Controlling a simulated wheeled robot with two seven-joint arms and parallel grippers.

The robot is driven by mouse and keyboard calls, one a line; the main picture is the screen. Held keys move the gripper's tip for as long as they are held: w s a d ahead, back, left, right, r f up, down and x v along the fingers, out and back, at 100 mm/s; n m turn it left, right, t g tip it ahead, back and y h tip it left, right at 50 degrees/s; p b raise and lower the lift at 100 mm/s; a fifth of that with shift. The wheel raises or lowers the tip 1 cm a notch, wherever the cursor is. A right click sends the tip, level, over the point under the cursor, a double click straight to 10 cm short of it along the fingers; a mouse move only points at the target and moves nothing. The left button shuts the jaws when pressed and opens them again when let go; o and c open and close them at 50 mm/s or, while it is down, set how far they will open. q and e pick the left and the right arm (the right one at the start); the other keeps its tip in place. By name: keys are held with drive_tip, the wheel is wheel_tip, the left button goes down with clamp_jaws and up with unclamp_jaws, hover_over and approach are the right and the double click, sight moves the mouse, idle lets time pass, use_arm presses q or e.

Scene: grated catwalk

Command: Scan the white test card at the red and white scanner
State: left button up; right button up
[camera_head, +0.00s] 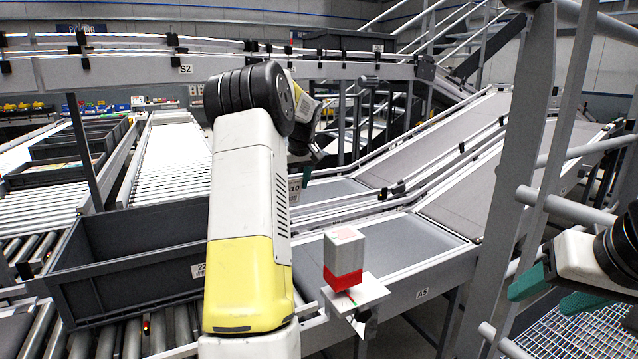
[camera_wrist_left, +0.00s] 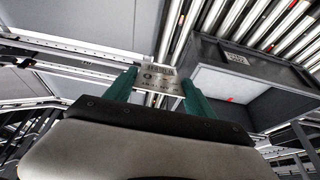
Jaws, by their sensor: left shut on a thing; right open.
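The white test card (camera_head: 295,189) is partly hidden behind my left arm in the head view; in the left wrist view the card (camera_wrist_left: 158,80) shows dark printed marks. My left gripper (camera_head: 306,173) is shut on it, with a green finger at each side of the card in the wrist view. The red and white scanner (camera_head: 343,260) stands on a small white plate in the head view, to the right of and below the card, apart from it. My right gripper (camera_head: 543,294) is open and empty at the right edge.
A dark grey tote (camera_head: 130,262) sits on rollers at the left. Conveyor belts (camera_head: 400,243) run behind the scanner. A grey post (camera_head: 510,150) and railings stand between the scanner and my right gripper.

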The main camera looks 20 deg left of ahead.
use_arm(q)
drive_tip(key=shift+w+a, duration=0.1)
drive_tip(key=shift+w, duration=0.05)
drive_tip(key=w+a, duration=0.1)
drive_tip(key=a, duration=0.1)
drive_tip(key=w+a, duration=0.2)
drive_tip(key=shift+w+a, duration=0.2)
drive_tip(key=shift+w, duration=0.1)
idle(0.4)
